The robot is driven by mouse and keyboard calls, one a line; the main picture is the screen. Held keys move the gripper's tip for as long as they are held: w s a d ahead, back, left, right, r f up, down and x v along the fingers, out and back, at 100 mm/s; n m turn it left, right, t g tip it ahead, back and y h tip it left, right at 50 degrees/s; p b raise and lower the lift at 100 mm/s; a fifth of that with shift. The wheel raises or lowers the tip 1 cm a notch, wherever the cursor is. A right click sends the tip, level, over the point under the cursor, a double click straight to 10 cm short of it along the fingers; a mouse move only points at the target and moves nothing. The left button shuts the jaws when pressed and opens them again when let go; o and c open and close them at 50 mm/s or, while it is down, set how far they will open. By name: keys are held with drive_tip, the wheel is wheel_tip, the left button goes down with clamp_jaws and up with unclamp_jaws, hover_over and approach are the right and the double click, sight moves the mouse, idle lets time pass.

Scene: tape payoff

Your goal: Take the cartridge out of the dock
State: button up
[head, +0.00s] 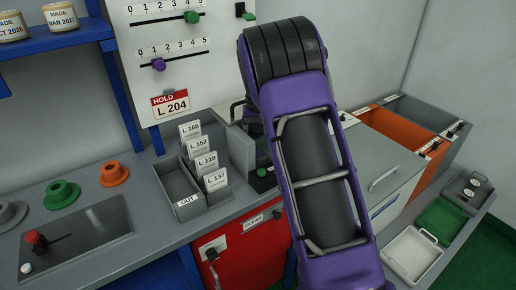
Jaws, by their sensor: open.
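I cannot make out a cartridge or its dock for certain; the bench area behind my arm is hidden. A grey upright housing (234,143) stands on the bench just left of my arm. A green knob (262,172) on a dark base shows beside it, partly covered by my arm. My purple and black arm fills the middle of the head view, and a small dark and purple part of it shows at its left edge. My gripper is hidden behind the arm, so its place relative to the cartridge does not show.
A grey card holder (187,208) with several labelled cards stands on the bench. Left are green (62,194) and orange (114,174) spools and a dark panel (75,240) with a red-knobbed lever. Right are an orange bin (397,134), white tray (411,255) and green tray (441,219).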

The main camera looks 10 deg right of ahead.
drive_tip(key=shift+f, duration=0.1)
drive_tip(key=shift+c, duration=0.2)
drive_tip(key=c, duration=0.9)
clamp_jaws()
